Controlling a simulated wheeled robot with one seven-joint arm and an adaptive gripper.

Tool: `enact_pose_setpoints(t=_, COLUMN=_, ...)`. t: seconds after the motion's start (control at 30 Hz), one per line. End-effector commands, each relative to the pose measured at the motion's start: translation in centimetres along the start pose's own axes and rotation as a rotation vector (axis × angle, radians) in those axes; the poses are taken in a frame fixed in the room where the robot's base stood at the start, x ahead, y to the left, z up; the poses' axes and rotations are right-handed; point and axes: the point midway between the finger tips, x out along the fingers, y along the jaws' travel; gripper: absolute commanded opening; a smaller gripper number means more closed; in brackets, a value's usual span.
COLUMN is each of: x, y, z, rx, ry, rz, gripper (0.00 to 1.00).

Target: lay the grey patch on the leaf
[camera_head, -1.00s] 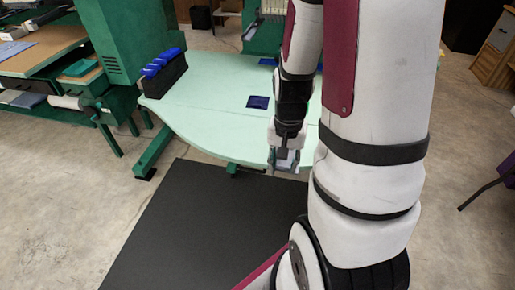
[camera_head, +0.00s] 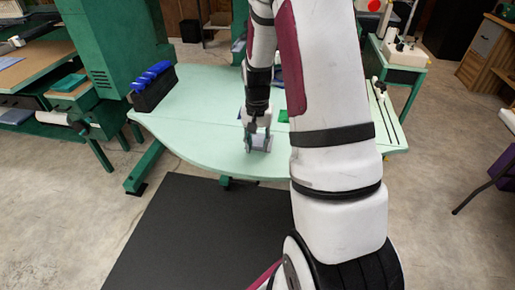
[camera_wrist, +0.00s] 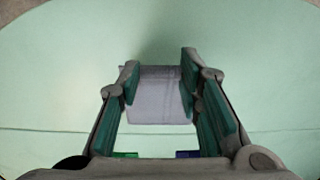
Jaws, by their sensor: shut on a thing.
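The grey patch (camera_wrist: 155,98) is a flat, pale grey piece between the two fingers of my gripper (camera_wrist: 158,90) in the wrist view. My gripper is shut on it. In the head view my gripper (camera_head: 258,146) points down over the front part of the pale green table top (camera_head: 200,125), which looks to be the leaf. A thin seam line crosses this surface. I cannot tell whether the patch touches the surface.
A green patch (camera_head: 284,116) lies behind my gripper, partly hidden by my arm. Green (camera_wrist: 125,155) and blue (camera_wrist: 187,154) pieces show at the wrist view's lower edge. A black rack with blue items (camera_head: 152,86) stands at the left. The surface left of my gripper is clear.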

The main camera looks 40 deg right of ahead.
Motion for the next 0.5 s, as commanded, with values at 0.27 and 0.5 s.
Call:
enact_pose_setpoints(t=0.27, x=2.2, y=0.1, z=0.0, rx=0.001, ry=0.000, rz=0.000, gripper=0.21)
enact_pose_setpoints(t=0.5, x=2.5, y=0.0, z=0.0, rx=0.000, ry=-0.001, rz=0.001, gripper=0.21)
